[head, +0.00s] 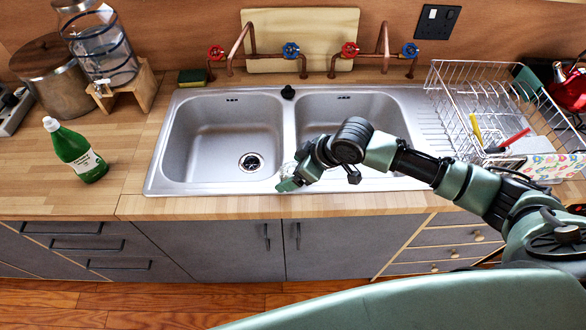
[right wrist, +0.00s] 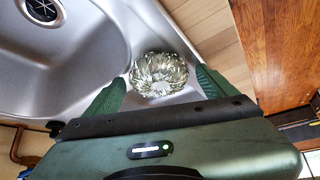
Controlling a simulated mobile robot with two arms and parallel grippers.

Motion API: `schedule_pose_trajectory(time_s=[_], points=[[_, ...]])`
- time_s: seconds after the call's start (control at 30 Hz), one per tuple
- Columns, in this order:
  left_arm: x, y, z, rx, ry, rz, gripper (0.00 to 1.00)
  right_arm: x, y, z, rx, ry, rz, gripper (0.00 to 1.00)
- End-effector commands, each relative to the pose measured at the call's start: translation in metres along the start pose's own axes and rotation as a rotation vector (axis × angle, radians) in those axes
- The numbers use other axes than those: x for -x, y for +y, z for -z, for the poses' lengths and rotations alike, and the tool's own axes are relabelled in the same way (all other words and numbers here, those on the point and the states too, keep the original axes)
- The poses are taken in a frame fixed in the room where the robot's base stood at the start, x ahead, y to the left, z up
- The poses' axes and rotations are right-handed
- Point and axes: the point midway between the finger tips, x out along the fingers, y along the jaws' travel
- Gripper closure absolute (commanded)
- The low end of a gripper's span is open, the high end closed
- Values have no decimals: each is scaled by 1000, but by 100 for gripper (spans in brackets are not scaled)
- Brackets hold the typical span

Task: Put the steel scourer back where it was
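The steel scourer (right wrist: 158,74) is a round, shiny silver coil. In the right wrist view it sits on the steel front rim of the sink, near the divider between the basins. In the head view it is mostly hidden behind my right gripper (head: 291,180). My right gripper (right wrist: 160,82) is low over the rim, with one green finger on each side of the scourer. It is open, with a small gap showing between each finger and the scourer. My left gripper is not in view.
The double sink (head: 180,140) has two empty-looking basins. A green bottle (head: 77,152) stands on the left counter. A yellow-green sponge (head: 192,77) lies behind the sink. A wire dish rack (head: 470,105) stands at right. The counter between bottle and sink is clear.

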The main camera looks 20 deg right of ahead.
Motion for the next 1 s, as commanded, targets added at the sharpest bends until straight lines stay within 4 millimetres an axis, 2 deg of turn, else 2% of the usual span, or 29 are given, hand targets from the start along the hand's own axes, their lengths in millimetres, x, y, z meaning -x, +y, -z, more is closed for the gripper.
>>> schedule_pose_trajectory(time_s=[0.2,0.33,0.8,1.0], points=[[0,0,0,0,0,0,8,1,0,1,1,0,0,14],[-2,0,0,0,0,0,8,11,1,1,1,0,-1,14],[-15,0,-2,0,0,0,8,103,1,1,2,0,-2,14],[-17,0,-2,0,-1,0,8,120,0,2,0,0,-1,14]])
